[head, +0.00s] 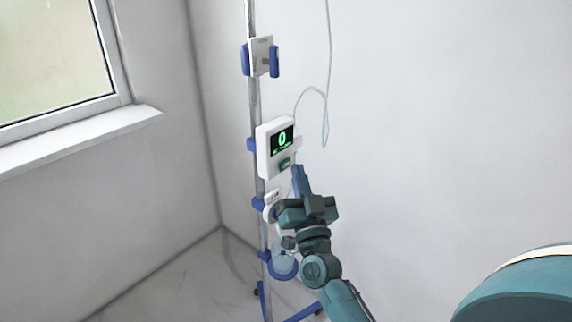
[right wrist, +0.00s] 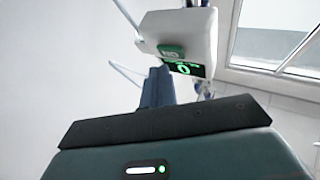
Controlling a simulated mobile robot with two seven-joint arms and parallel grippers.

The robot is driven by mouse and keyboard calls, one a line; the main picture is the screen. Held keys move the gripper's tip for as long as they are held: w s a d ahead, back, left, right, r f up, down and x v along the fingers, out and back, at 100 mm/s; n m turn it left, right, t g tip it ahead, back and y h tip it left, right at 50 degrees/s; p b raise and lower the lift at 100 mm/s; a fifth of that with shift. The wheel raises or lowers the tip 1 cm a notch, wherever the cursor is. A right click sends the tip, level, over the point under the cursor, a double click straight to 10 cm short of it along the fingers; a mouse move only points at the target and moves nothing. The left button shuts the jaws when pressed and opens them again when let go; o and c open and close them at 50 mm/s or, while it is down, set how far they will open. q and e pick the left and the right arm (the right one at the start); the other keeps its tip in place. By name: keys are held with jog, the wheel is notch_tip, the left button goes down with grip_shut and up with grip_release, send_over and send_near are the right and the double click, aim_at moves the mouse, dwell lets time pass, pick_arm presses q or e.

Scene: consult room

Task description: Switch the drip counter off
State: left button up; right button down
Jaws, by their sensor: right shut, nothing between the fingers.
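The drip counter (head: 276,148) is a white box clamped to the pole. Its dark screen shows a green 0, and a green button (head: 285,163) sits below the screen. My right gripper (head: 298,168) is shut and empty, with its blue fingers pointing up just right of and below the button. In the right wrist view the counter (right wrist: 205,35) is upside down, its button (right wrist: 171,51) lit green. The fingers (right wrist: 158,75) end close to the button there; I cannot tell whether they touch it. My left gripper is not in view.
The metal pole (head: 254,105) carries a white holder with blue clips (head: 262,57) above. A smaller white device (head: 271,201) and a blue ring (head: 283,264) are below, partly behind my right arm. A thin tube (head: 329,70) hangs at right. A window (head: 55,55) is at left.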

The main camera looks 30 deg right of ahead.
jog(key=shift+w, duration=0.1)
dwell(0.6)
jog(key=shift+w+a, duration=0.15)
jog(key=shift+w, duration=0.2)
jog(key=shift+w+a, duration=0.15)
jog(key=shift+w, duration=0.2)
dwell(0.6)
jog(key=shift+s, duration=0.1)
jog(key=shift+s+d+p, duration=0.3)
jog(key=shift+s+p, duration=0.2)
jog(key=shift+s, duration=0.15)
jog(key=shift+s+d+p, duration=0.25)
jog(key=shift+s+d, duration=0.05)
jog(key=shift+s, duration=0.5)
jog(key=shift+s+d+p, duration=0.25)
jog(key=shift+s+d, duration=0.1)
jog(key=shift+s, duration=0.4)
jog(key=shift+s+d+p, duration=0.25)
jog(key=shift+s+d, duration=0.05)
jog(key=shift+s, duration=0.5)
